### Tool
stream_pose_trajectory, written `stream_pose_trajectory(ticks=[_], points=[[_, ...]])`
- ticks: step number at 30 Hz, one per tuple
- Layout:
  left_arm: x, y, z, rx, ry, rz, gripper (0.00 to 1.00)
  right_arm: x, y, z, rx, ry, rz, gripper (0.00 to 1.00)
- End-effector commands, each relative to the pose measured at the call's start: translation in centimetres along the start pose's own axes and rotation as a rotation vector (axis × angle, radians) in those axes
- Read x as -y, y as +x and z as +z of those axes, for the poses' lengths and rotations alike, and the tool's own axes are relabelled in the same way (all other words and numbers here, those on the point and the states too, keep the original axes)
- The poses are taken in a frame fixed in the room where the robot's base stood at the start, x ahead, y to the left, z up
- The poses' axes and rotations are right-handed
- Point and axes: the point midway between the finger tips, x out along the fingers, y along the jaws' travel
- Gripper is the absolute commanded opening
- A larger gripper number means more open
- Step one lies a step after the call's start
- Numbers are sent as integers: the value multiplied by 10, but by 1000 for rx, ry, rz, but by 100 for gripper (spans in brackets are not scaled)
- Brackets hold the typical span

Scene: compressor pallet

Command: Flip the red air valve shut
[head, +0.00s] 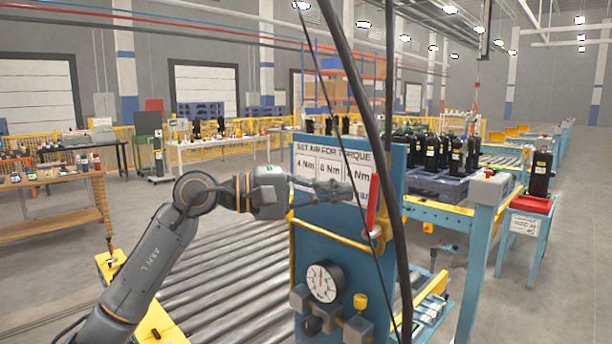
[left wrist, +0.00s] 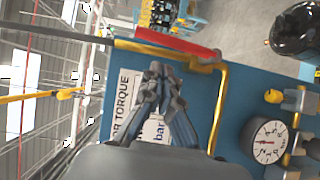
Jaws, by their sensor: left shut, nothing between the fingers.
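The red valve handle (head: 372,205) stands nearly upright at the right side of a blue panel (head: 380,270), above a yellow pipe (head: 330,233). In the left wrist view the handle (left wrist: 178,42) lies across the top, along the yellow pipe, with its pivot end at the right. My left gripper (head: 340,190) is shut and empty in front of the panel's torque sign (head: 306,162). In the left wrist view its fingertips (left wrist: 158,72) are a little short of the handle, with a gap showing between them. My right gripper is not in view.
A round gauge (head: 325,282) and a yellow knob (head: 360,301) sit low on the panel. Dark hoses (head: 388,200) hang in front of its right side. A roller conveyor (head: 235,275) runs behind my left arm. Black compressors (head: 430,152) stand on a pallet at the right.

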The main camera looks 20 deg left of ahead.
Motion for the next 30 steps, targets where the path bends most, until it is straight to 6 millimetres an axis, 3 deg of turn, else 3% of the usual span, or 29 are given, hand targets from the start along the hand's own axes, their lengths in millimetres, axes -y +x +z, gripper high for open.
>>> stream_pose_trajectory(ticks=[9,30], points=[[0,16,16,0,-1,0,0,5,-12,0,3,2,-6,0],[-1,15,16,-1,51,-35,0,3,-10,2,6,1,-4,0]])
